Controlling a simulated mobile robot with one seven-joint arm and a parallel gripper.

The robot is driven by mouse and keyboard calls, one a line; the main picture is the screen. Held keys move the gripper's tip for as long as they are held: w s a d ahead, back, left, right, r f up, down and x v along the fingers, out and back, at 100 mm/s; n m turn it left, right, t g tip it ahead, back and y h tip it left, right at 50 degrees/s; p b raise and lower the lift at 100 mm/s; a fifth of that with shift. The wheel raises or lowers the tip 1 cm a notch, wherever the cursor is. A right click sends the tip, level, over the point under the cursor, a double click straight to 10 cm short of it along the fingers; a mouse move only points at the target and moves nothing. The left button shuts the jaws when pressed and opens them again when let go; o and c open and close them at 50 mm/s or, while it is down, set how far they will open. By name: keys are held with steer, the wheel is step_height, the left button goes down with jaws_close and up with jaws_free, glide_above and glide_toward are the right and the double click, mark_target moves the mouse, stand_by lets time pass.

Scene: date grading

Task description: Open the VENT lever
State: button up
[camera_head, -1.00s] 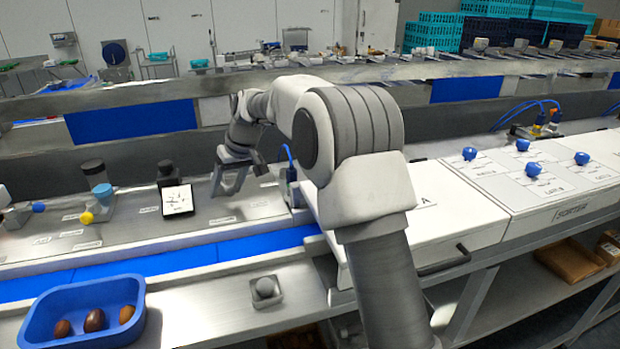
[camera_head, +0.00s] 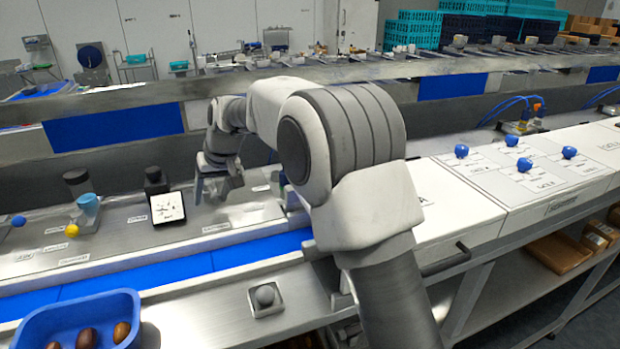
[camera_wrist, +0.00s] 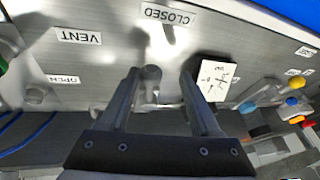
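The VENT label (camera_wrist: 79,36) lies on the metal panel in the wrist view, with the CLOSED label (camera_wrist: 168,14) and the OPEN label (camera_wrist: 64,79) near it. A grey knobbed lever (camera_wrist: 151,73) stands between the two fingers of my gripper (camera_wrist: 160,76), closer to the left finger. The fingers are apart, and a gap shows on the lever's right side. Whether the left finger touches it I cannot tell. In the head view my gripper (camera_head: 218,188) points down low over the panel; I cannot make out the lever there.
A small black-framed display (camera_head: 168,207) stands left of my gripper, also close to the right finger in the wrist view (camera_wrist: 217,80). Cups and coloured knobs are further left. A blue belt (camera_head: 180,269) runs in front, with a blue tray (camera_head: 60,322) of dates at front left.

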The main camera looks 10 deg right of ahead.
steer(key=b+v, duration=0.1)
steer(key=v, duration=1.6)
steer(key=s+d+f+m+t+h+b, duration=0.1)
steer(key=s+d+f+m+h+b, duration=0.1)
steer(key=s+d, duration=1.1)
steer(key=shift+d+b, duration=0.15)
steer(key=shift+b, duration=0.55)
steer(key=shift+f, duration=0.1)
